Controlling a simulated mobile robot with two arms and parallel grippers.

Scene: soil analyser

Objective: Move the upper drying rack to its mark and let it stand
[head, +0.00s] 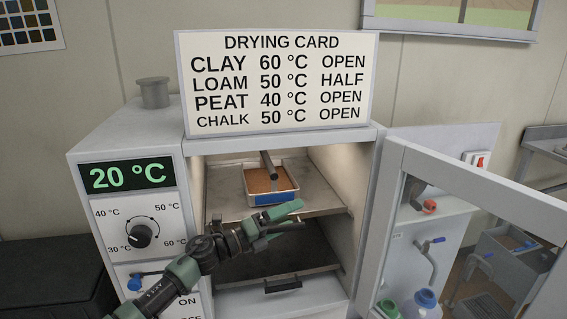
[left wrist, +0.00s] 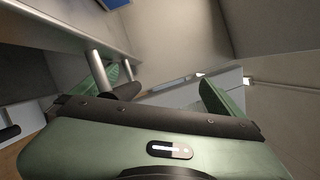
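The upper drying rack (head: 322,200) is a grey shelf inside the open drying cabinet. A white tray of brown soil (head: 268,181) with a blue front label stands on it. My left gripper (head: 292,220) is in front of the rack's front edge, fingers apart; it hides the rack's handle in the head view. In the left wrist view a handle with a silver post and a dark bar (left wrist: 121,92) shows beside the left finger, within the gap of the open gripper (left wrist: 168,92). I cannot tell whether they touch. I cannot make out the mark. My right gripper is not in view.
A lower rack with a dark handle (head: 283,286) is below. A dark rod (head: 269,165) hangs above the tray. The cabinet door (head: 480,190) stands open at the right. The left panel carries a 20 °C display (head: 127,176) and dial (head: 141,236). A drying card (head: 278,82) stands on top.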

